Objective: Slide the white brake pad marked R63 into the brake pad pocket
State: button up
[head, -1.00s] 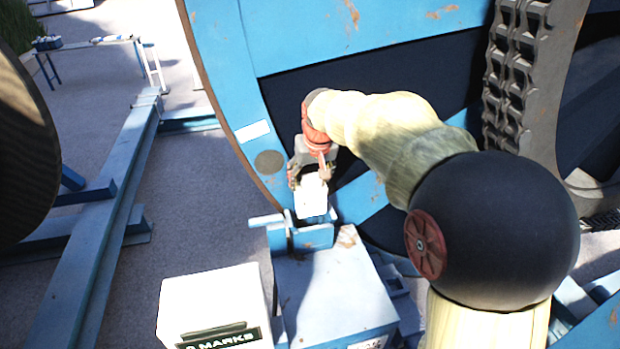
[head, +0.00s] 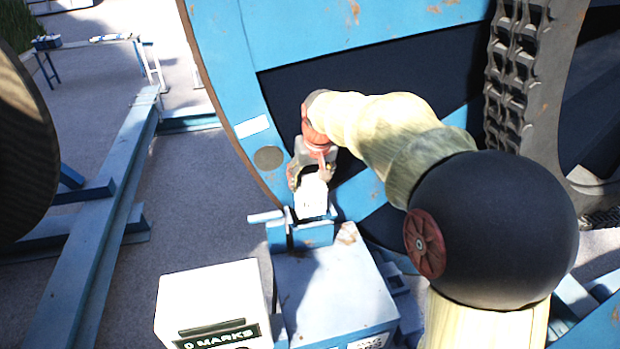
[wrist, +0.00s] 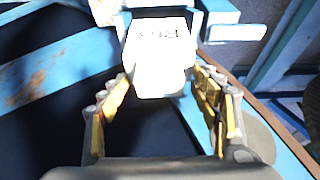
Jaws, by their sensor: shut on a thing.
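The white brake pad (head: 312,195) is held upright at the blue bracket with the brake pad pocket (head: 313,236), beside the large blue reel. In the wrist view the pad (wrist: 160,75) shows dark marking too blurred to read surely. Its far edge meets the blue bracket (wrist: 222,14). My gripper (head: 311,176) is shut on the pad, with one finger at each side; it also shows in the wrist view (wrist: 163,82). The pad's lower end is at the bracket's top, and how deep it sits in the pocket is hidden.
The blue reel flange (head: 235,85) rises just behind my gripper. A blue cabinet (head: 330,290) stands below the bracket. A white box (head: 212,290) with a dark label reading "MARKS" is at the front. Blue floor rails (head: 95,215) run at left, with open floor between.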

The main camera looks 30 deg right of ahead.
jog(key=shift+f+b, duration=0.4)
jog(key=shift+f, duration=0.15)
jog(key=shift+f, duration=0.2)
dwell(0.7)
jog(key=shift+f+b, duration=1.65)
jog(key=shift+f, duration=0.45)
jog(key=shift+f, duration=0.35)
jog(key=shift+f+b, duration=0.95)
jog(key=shift+f, duration=0.1)
jog(key=shift+f, duration=0.3)
jog(key=shift+f+b, duration=0.35)
jog(key=shift+b, duration=0.1)
